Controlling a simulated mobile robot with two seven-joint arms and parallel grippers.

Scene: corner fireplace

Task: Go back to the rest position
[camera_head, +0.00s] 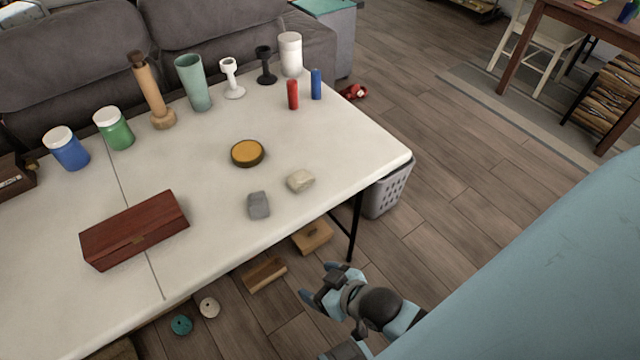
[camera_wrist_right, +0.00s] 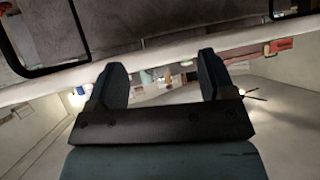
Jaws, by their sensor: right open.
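My right gripper (camera_head: 322,285) hangs in front of the table's near right edge, over the floor, apart from the table. In the right wrist view its two fingers (camera_wrist_right: 162,85) stand apart with nothing between them, so it is open and empty. The white table (camera_head: 215,240) carries a dark red wooden box (camera_head: 135,230), a grey stone (camera_head: 258,205), a beige stone (camera_head: 300,180) and a round orange-topped tin (camera_head: 247,153). My left gripper does not show in either view.
At the table's back stand blue (camera_head: 66,148) and green jars (camera_head: 114,128), a wooden mill (camera_head: 150,92), a green cup (camera_head: 193,82) and candle holders. A grey basket (camera_head: 388,190) stands under the right edge. Wooden blocks (camera_head: 264,275) lie on the floor below.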

